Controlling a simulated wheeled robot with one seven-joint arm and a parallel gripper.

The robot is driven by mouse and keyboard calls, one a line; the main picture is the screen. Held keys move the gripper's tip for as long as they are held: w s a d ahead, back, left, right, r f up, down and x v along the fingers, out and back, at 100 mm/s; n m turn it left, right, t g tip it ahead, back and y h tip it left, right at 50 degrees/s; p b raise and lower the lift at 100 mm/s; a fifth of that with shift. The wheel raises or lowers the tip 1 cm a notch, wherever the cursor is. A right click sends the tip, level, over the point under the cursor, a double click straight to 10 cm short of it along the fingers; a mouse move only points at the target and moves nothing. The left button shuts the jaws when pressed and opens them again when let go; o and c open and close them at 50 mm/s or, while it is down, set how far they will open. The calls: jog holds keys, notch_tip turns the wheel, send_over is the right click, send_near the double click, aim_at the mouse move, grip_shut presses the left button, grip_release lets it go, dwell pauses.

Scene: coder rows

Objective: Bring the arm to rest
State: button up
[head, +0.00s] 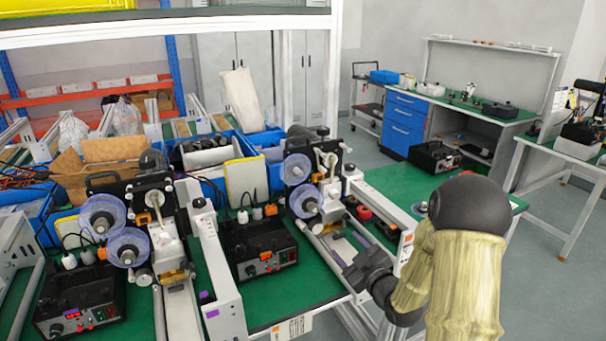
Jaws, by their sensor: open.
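My arm stands at the lower right of the head view, in a pale yellow sleeve with a dark round joint on top. My gripper (352,268) is the dark end part pointing left from the arm, over the front right edge of the green bench (300,287). It is open, and I see nothing held in it. Its fingertips are small and dark here, so their exact gap is hard to make out.
Two coder machines with blue reels (128,247) (297,169) stand on the bench. Black control boxes (262,250) (80,300) sit beside them. A white rail (210,262) runs between. Blue bins are behind. Open floor (545,290) lies to the right, before a workbench with blue drawers (403,125).

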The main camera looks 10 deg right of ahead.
jog(key=s+a+r+m+g+h+p, duration=0.1)
jog(key=s+m+g, duration=0.4)
jog(key=s, duration=0.7)
jog(key=s+a+r+m+g+h+p, duration=0.2)
jog(key=s+m+g+h+p, duration=0.2)
jog(key=s+g, duration=0.5)
jog(key=s+m+h, duration=0.1)
jog(key=s, duration=0.2)
jog(key=shift+s, duration=0.2)
jog(key=shift+a, duration=0.1)
